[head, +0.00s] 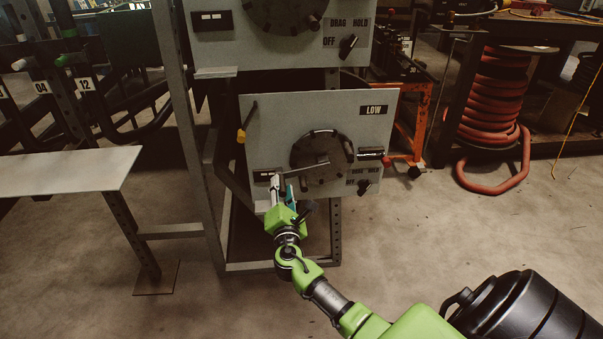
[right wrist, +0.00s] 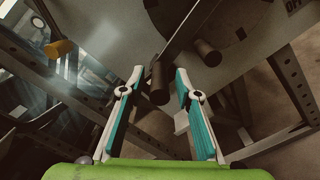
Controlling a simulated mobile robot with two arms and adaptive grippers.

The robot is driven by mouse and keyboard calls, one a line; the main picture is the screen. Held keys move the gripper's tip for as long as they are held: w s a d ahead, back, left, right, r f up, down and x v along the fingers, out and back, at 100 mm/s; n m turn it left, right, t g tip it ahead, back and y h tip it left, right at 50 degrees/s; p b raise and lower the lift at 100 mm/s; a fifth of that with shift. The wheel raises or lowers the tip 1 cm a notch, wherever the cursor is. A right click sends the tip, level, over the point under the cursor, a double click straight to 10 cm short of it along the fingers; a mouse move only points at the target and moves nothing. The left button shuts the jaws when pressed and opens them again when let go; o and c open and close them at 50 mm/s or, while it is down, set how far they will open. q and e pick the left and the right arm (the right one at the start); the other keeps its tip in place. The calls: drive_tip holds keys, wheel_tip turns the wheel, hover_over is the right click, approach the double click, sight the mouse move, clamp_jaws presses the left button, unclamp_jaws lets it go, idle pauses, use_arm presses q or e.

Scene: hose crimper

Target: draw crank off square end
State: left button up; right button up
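The crank (head: 306,167) is a thin grey bar running across the dark round disc (head: 335,178) on the lower panel marked LOW. In the right wrist view the bar (right wrist: 183,33) slants down to a dark cylindrical grip (right wrist: 157,85). My right gripper (head: 282,186) is open at the panel's lower left. In the right wrist view its teal-padded fingers (right wrist: 158,92) stand either side of the grip, with gaps showing on both sides. The square end is not distinguishable at the disc's middle. My left gripper is not in view.
The disc carries another dark peg (right wrist: 207,53) right of the crank grip. A metal frame (head: 212,210) surrounds the panel, and a grey table (head: 70,170) stands left.

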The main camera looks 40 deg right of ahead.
drive_tip(key=shift+r, duration=0.1)
clamp_jaws()
drive_tip(key=shift+s+a, duration=0.1)
